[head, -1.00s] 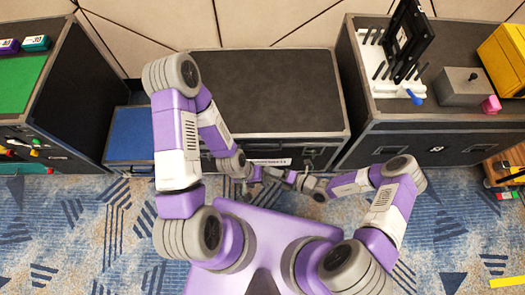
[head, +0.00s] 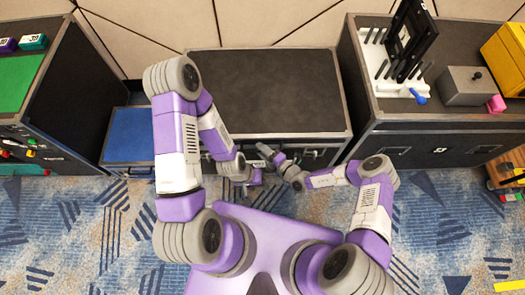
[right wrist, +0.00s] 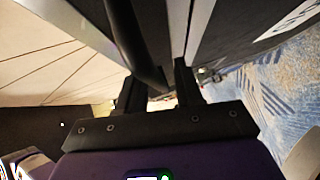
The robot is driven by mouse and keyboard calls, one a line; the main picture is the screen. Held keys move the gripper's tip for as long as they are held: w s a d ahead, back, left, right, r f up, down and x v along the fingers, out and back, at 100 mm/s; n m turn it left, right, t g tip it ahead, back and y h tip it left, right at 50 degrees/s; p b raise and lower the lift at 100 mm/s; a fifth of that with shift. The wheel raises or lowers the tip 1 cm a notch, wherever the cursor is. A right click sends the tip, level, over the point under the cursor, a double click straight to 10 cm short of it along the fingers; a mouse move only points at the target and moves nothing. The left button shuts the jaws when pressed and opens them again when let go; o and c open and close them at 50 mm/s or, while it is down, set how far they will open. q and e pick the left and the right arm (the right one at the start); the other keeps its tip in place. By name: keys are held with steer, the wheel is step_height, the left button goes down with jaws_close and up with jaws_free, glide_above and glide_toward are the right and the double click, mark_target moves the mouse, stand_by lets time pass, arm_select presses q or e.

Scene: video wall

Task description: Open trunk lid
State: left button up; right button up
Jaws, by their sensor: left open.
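The trunk is a black case with metal edges; its dark lid (head: 270,90) lies flat over it in the middle of the head view. My right gripper (head: 266,153) is at the trunk's front edge, near the middle. In the right wrist view its two fingers (right wrist: 160,92) stand apart, with a dark curved bar (right wrist: 137,45) reaching between them. I cannot tell whether they touch the bar. My left gripper (head: 252,188) is open, lower in the head view, in front of the trunk. My left arm hides the trunk's left front part.
A blue-topped low case (head: 128,135) stands left of the trunk, beside a taller black case with a green top (head: 20,85). Another black case (head: 440,135) stands close on the right, carrying a white rack (head: 385,75) and a grey box (head: 466,88). Patterned carpet (head: 80,230) lies in front.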

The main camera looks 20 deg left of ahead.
steer(key=shift+c, duration=0.4)
jaws_close()
steer(key=shift+r, duration=0.15)
